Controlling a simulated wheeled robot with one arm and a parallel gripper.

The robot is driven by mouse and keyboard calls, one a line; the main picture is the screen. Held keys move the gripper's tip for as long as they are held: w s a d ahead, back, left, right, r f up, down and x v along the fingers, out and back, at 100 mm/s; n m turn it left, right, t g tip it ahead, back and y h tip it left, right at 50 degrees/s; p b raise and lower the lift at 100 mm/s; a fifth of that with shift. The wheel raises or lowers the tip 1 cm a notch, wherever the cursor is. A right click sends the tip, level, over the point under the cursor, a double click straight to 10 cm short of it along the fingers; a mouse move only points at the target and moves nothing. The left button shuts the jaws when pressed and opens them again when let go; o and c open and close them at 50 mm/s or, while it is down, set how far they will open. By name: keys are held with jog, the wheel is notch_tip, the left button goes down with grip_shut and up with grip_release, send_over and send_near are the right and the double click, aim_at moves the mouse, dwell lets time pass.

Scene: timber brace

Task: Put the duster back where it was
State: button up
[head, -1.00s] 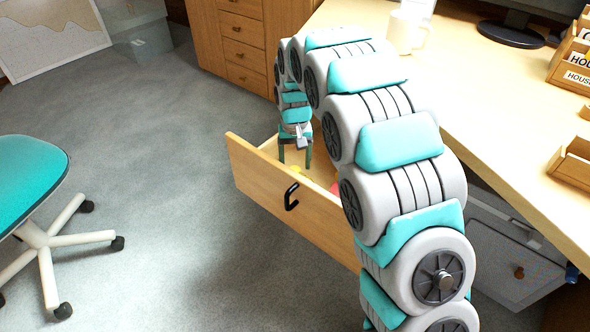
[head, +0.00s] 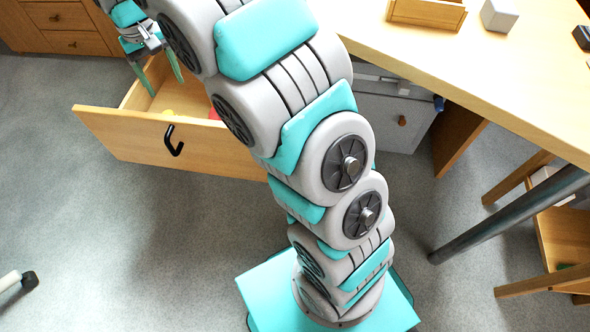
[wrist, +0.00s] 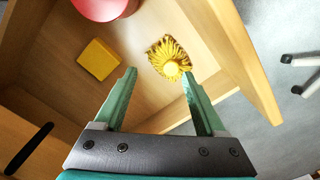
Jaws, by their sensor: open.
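The duster (wrist: 170,58), a yellow fringed bundle with a pale round knob, lies inside the open wooden drawer (head: 110,135), close to one wall. The drawer also fills most of the wrist view (wrist: 45,75). My gripper (head: 163,82) is open and empty, pointing down over the drawer. In the wrist view my gripper (wrist: 158,76) has its fingers apart, with the duster just beyond the tips, nearer the right finger. A bit of yellow shows in the drawer in the head view, too small to identify.
A yellow block (wrist: 98,58) and a red round object (wrist: 103,6) are also in the drawer. The drawer front has a black handle (head: 173,141). The desk top (head: 490,75) is at the right, with a stool (head: 560,240) below. Grey floor lies in front.

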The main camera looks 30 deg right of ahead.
jog(key=s+d, duration=0.4)
jog(key=s, duration=0.8)
jog(key=s+d+g, duration=0.1)
jog(key=s+d, duration=0.4)
jog(key=s, duration=0.8)
jog(key=s+d+m, duration=0.1)
jog(key=s+d, duration=0.4)
jog(key=s, duration=0.8)
jog(key=shift+d+r+g, duration=0.2)
jog(key=shift+g, duration=0.1)
